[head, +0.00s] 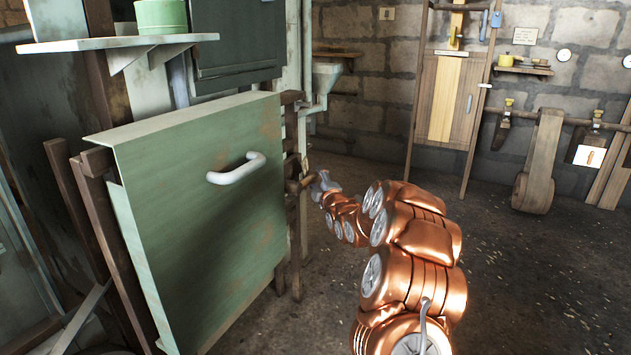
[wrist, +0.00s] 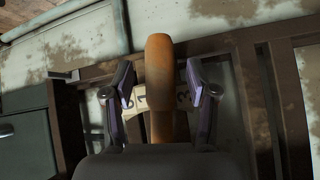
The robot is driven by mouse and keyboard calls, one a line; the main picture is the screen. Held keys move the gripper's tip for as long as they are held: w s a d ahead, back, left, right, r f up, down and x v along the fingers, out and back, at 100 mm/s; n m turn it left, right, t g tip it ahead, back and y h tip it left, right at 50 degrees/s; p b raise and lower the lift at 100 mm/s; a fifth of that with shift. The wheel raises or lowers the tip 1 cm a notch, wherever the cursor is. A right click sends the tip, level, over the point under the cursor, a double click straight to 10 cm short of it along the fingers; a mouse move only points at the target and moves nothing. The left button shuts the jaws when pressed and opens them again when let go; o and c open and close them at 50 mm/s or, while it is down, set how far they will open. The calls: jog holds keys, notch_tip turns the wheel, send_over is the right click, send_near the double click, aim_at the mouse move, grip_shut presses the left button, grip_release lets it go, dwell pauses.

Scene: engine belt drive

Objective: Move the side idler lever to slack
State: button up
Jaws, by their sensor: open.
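An upright orange-brown rounded bar, which appears to be the side idler lever's handle (wrist: 159,60), runs through the middle of the wrist view. A brown handle, likely the same one, shows in the head view (head: 297,185) beside the green panel's right edge. My gripper (wrist: 161,88) is open, with one finger on each side of the bar. Gaps show between the fingers and the bar, and I see no grip on it. In the head view my gripper (head: 321,184) is small at the handle. A pale plate (wrist: 140,98) with dark numerals is partly hidden behind the bar.
A large green panel (head: 215,215) with a white handle (head: 236,168) stands left of my arm. Dark wooden rails (wrist: 262,95) frame the lever in the wrist view. A shelf (head: 110,44) holds a green pot (head: 160,17). The floor (head: 540,265) on the right is clear.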

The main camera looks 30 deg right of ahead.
jog(key=shift+x, duration=0.95)
jog(key=shift+c, duration=0.3)
grip_shut()
